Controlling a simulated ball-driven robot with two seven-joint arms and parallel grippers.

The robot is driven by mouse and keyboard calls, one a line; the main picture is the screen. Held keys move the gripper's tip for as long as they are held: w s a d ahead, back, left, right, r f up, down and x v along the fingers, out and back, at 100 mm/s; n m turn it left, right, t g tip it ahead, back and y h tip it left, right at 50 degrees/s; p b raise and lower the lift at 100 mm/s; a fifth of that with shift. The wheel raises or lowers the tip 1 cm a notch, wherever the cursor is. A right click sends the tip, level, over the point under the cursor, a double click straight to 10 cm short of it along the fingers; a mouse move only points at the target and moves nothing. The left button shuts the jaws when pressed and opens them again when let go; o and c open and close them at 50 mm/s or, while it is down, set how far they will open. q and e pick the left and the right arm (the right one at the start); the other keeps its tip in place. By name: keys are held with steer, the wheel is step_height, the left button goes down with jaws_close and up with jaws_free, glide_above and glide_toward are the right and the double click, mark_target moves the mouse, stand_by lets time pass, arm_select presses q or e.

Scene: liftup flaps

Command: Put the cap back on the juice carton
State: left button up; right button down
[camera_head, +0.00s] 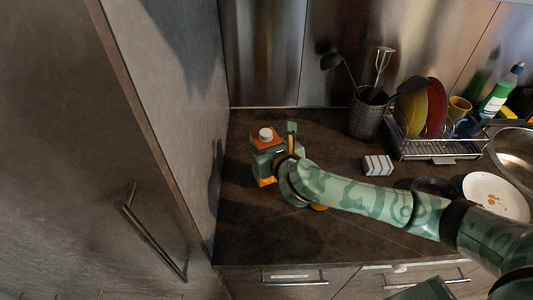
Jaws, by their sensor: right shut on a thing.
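The juice carton (267,182) is orange and stands on the dark counter near the tall cabinet's side wall. A white round piece (265,134) sits on its top; it is too small to tell whether this is the cap or a bare spout. My right gripper (270,153) reaches in from the right and is shut on the carton, with its fingers hiding much of the carton's middle. No separate cap can be made out. My left gripper is not in view.
A small orange thing (319,207) shows partly from under my right arm. The tall cabinet (130,130) closes off the left. The front counter is clear.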

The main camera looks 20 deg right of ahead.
steer(key=shift+f, duration=1.2)
steer(key=shift+c, duration=2.4)
jaws_free()
steer(key=shift+f, duration=0.2)
steer(key=shift+s, duration=0.1)
steer(key=p+v, duration=0.1)
steer(key=v, duration=1.1)
steer(key=shift+r+p, duration=0.3)
steer(key=shift+p, duration=0.1)
steer(key=shift+d+f, duration=0.1)
